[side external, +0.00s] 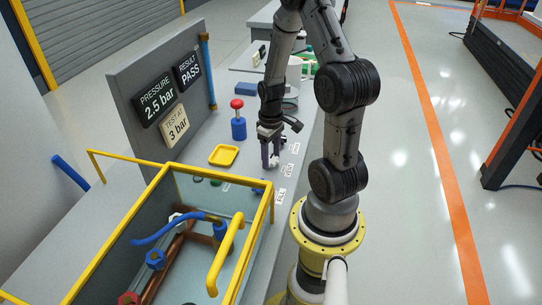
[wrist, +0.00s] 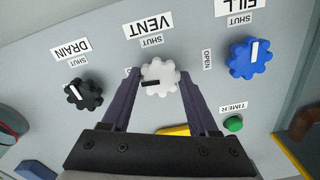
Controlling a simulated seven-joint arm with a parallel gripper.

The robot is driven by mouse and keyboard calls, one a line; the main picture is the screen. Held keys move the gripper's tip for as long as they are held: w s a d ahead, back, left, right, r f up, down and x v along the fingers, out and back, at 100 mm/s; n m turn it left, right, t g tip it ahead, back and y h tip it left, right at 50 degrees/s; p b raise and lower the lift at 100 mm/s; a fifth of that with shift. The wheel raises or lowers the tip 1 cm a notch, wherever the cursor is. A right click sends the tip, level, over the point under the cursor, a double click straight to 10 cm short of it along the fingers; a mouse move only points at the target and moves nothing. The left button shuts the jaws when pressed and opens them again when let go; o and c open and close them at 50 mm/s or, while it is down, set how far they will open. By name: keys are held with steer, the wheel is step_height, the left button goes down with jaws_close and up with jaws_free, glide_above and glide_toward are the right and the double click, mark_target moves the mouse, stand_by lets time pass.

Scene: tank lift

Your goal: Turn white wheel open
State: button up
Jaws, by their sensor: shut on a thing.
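The white wheel (wrist: 160,76), a lobed knob under the VENT label (wrist: 148,26), sits between the fingers of my gripper (wrist: 157,84). The fingers close on it from both sides. Its black pointer mark points left in the wrist view, away from the SHUT label (wrist: 152,41) and toward a small label (wrist: 130,70) mostly hidden by the left finger. In the side external view my gripper (side external: 270,161) is down at the panel, and the wheel is barely visible at its fingertips.
A black DRAIN wheel (wrist: 83,94) is at left and a blue FILL wheel (wrist: 249,58) at right, its white pointer toward SHUT. A green TIMER button (wrist: 233,124) is near. The yellow-framed tank (side external: 268,196), yellow tray (side external: 223,155) and blue post with red top (side external: 238,124) stand nearby.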

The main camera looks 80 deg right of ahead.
mark_target(271, 158)
steer(key=shift+n, duration=0.5)
steer(key=o, duration=1.4)
steer(key=shift+c, duration=0.2)
steer(key=shift+r, duration=0.1)
step_height(271, 158, up, 14)
